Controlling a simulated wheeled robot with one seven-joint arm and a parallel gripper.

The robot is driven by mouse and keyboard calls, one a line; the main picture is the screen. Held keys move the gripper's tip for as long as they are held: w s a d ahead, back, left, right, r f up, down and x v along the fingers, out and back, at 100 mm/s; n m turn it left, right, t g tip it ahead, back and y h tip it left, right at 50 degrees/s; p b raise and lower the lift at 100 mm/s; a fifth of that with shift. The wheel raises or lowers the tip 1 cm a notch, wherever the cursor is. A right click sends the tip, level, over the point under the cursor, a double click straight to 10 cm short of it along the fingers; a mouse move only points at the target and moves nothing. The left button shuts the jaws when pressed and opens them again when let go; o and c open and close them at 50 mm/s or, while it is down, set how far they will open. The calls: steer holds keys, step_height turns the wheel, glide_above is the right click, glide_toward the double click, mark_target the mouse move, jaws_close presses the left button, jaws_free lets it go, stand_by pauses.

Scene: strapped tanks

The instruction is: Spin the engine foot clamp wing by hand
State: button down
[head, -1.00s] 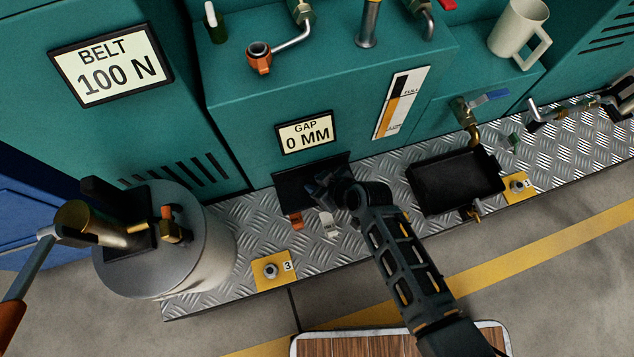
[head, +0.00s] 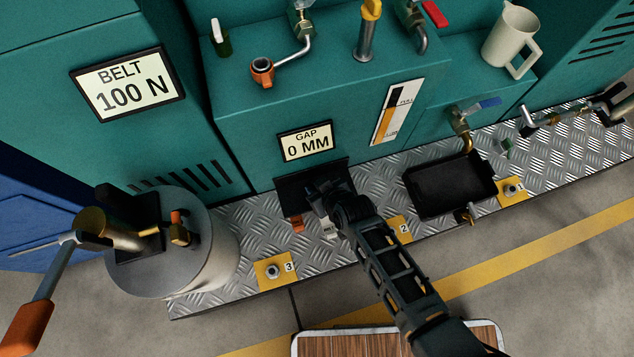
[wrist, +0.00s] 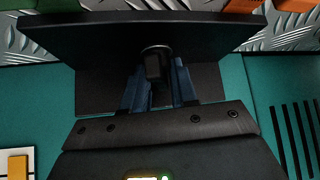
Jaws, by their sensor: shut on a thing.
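The engine foot clamp is a black block with a plate (head: 290,194) under the "GAP 0 MM" sign (head: 306,142), at the foot of the teal housing. In the wrist view its dark plate (wrist: 110,42) spans the picture, with a small black wing (wrist: 154,66) standing out from the middle. My gripper (head: 322,192) reaches in at the clamp. In the wrist view my gripper (wrist: 157,82) has its two blue-grey fingers shut on the wing, one on each side. The wing is hidden behind the gripper in the head view.
An orange tag (head: 297,224) and a pale tag (head: 328,231) sit just below the clamp. A black drip tray (head: 450,188) stands right, a grey-topped drum (head: 170,275) with a handled pump left. Numbered yellow feet (head: 276,271) line the treadplate edge (head: 230,283).

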steer(key=shift+d+r+m+h+p, duration=0.1)
steer(key=shift+m+h+p, duration=0.2)
steer(key=shift+m+p, duration=0.25)
steer(key=shift+f+m+t+h+b, duration=0.25)
steer(key=shift+m+t+h+b, duration=0.15)
steer(key=shift+m+b, duration=0.3)
steer(key=c, duration=1.1)
jaws_free()
steer(key=shift+r, duration=0.15)
steer(key=shift+o, duration=0.2)
steer(key=p+v, duration=0.7)
steer(key=v, duration=0.1)
steer(key=shift+p, duration=0.4)
steer(key=shift+o, duration=0.3)
